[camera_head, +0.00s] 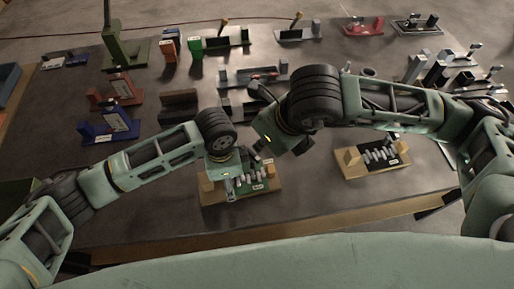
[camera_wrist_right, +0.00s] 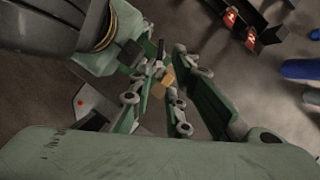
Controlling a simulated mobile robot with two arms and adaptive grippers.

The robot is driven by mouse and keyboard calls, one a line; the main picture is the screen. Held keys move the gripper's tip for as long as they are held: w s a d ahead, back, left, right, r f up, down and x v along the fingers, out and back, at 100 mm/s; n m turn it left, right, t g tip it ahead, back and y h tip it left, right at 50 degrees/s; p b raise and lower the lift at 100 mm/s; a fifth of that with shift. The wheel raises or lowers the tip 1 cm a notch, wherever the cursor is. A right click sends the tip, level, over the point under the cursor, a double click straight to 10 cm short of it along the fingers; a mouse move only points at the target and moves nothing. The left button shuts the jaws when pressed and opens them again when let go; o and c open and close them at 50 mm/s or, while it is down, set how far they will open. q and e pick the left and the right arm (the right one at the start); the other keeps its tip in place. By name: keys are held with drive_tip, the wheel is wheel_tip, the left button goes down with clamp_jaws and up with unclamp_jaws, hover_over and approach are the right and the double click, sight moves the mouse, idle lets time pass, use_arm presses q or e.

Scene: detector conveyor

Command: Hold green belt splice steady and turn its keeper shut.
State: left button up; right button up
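The green belt splice is the small fixture (camera_head: 257,187) with a green and dark top, a white label and tan wooden ends at the front middle of the table. My left gripper (camera_head: 231,182) reaches down over its left part; the fingertips are small and partly hidden. My right gripper (camera_head: 262,163) comes in just above its back right; it also shows in the right wrist view (camera_wrist_right: 162,78), where green finger links run toward a small tan part (camera_wrist_right: 167,76). Contact and finger gap cannot be made out. The keeper cannot be told apart behind the grippers.
A similar wooden fixture (camera_head: 374,158) with a black top stands to the right. A blue-based fixture (camera_head: 110,128) and a red-based one (camera_head: 118,91) stand at the left. Several coloured fixtures line the back. Bare table (camera_head: 130,195) shows at the front left.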

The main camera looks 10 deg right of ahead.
sight(253, 154)
drive_tip(key=x, duration=1)
drive_tip(key=shift+d+f, duration=0.15)
drive_tip(key=shift+f, duration=0.3)
drive_tip(key=shift+c, duration=0.3)
clamp_jaws()
